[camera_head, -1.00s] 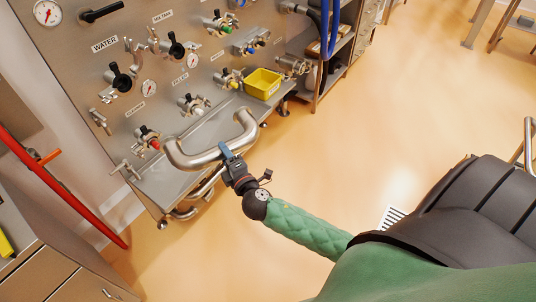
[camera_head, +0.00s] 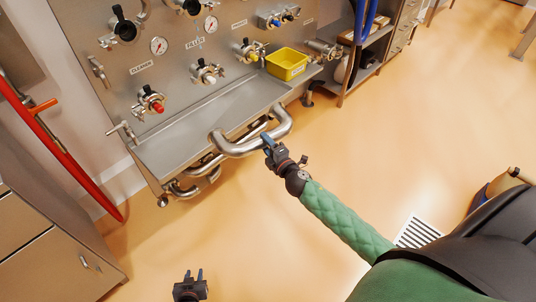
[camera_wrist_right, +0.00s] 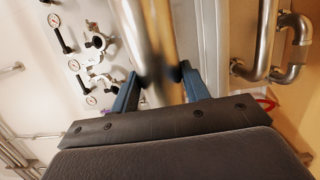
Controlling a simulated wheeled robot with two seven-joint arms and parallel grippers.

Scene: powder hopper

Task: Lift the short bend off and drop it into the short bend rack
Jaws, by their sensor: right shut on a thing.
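The short bend (camera_head: 236,150) is a shiny steel U-shaped pipe in front of the panel's tray edge in the head view. In the right wrist view the pipe (camera_wrist_right: 147,50) runs between the blue fingers (camera_wrist_right: 158,85). My left gripper (camera_head: 192,275) is at the bottom of the head view, empty, its two fingers apart, far from the bend. Other bent steel pipes (camera_head: 195,188) hang below the tray; I cannot tell which holder is the short bend rack.
A steel tray (camera_head: 190,125) juts from the valve panel (camera_head: 175,80). A yellow bin (camera_head: 287,64) stands at its right end. The floor between is clear.

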